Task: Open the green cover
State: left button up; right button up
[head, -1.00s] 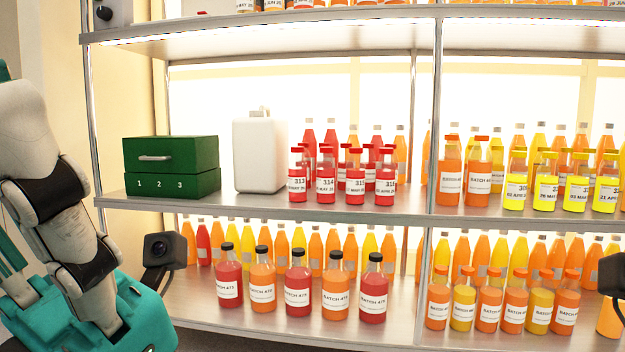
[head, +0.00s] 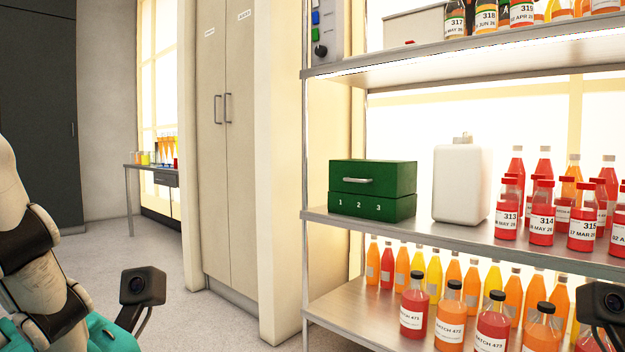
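A dark green box (head: 372,207) stands on the middle shelf, near its left end. Its green cover (head: 372,176) sits flat and closed on top, with a silver bar handle on its front face. The lower part carries the white numbers 1, 2 and 3. My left arm shows at the left edge, well apart from the box, but its gripper is out of the picture.
A white canister (head: 461,184) stands right of the box, then red-capped bottles (head: 541,212). Dark-capped juice bottles (head: 450,314) fill the shelf below. A tall cream cabinet (head: 226,150) stands left of the shelf. Open floor (head: 185,318) lies in front of it.

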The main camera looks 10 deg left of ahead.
aim_at(392, 178)
jog(key=i+l+u, duration=0.15)
jog(key=i+u, duration=0.15)
jog(key=i, duration=0.25)
jog(key=i+l+u, duration=0.3)
jog(key=i, duration=0.2)
